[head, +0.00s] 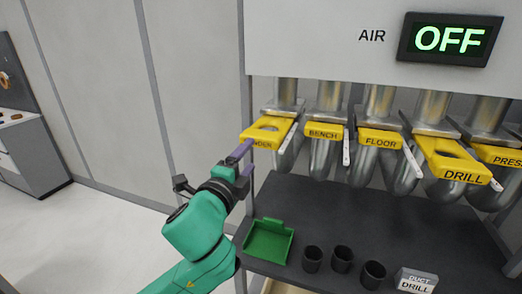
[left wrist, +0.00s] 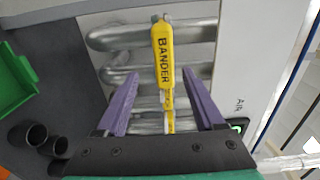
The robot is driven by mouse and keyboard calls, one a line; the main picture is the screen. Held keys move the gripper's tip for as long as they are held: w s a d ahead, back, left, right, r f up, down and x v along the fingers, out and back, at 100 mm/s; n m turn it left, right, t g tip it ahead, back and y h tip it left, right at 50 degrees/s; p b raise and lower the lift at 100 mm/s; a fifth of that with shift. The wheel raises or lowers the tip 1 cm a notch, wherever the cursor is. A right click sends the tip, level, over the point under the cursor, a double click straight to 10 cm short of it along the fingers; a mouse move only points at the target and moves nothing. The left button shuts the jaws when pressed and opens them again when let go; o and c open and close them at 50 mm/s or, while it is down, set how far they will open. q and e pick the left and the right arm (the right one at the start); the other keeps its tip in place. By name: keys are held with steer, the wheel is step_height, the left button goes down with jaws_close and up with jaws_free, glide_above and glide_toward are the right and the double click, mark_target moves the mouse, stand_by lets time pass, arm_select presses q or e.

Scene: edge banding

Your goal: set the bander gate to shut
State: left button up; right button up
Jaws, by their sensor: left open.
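The bander gate (head: 268,131) is a yellow slide plate at the left end of the row of gates, under a metal duct. My left gripper (head: 243,161) has purple fingers, is open and empty, and is just in front of the gate. I cannot tell whether they touch. My right gripper is not in view.
The bench gate (head: 323,131), floor gate (head: 380,139), drill gate (head: 452,160) and press gate (head: 500,155) are to the right. Below, a dark shelf (head: 330,215) holds a green tray (head: 268,241), several dark cups (head: 342,258) and a drill block (head: 416,281). The air sign (head: 442,39) reads OFF.

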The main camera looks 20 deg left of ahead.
mark_target(258, 143)
arm_select(q)
steer(key=w, duration=0.3)
steer(key=w+p, duration=0.1)
steer(key=w, duration=0.2)
steer(key=w+p, duration=0.1)
steer(key=w, duration=0.2)
steer(key=shift+w+d+r, duration=0.25)
steer(key=shift+d+r, duration=0.05)
steer(key=shift+s, duration=0.15)
steer(key=c, duration=0.4)
jaws_close()
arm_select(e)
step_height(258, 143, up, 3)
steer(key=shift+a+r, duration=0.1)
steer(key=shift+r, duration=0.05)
